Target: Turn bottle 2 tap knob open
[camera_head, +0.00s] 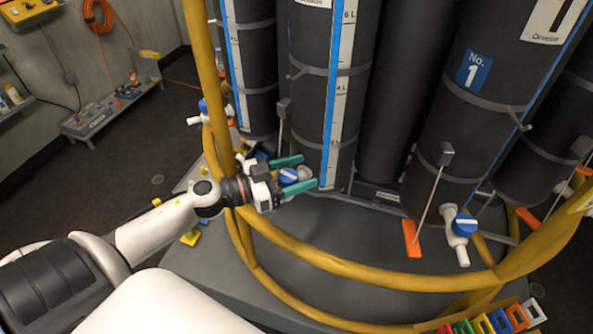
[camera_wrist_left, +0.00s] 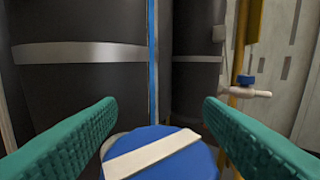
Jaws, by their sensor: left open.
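My left gripper (camera_head: 308,171) is open, with its two green fingers on either side of a blue tap knob (camera_head: 288,176). In the left wrist view the blue knob (camera_wrist_left: 190,157), with a white bar slanting slightly across its face, sits low between the spread fingers. Gaps show, so neither finger clearly touches it. The knob is at the foot of a tall dark bottle (camera_head: 308,110) with a blue-edged level scale; no number shows on this bottle. A pale tap body is partly hidden behind the gripper. My right gripper is not in view.
A yellow rail (camera_head: 340,278) curves around the grey platform (camera_head: 320,235), with my left arm reaching over it. The bottle marked No. 1 (camera_head: 455,120) stands to the right with its own blue knob (camera_head: 464,224). Another tap (camera_head: 203,108) is at the left. Colored clips (camera_head: 500,318) lie at bottom right.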

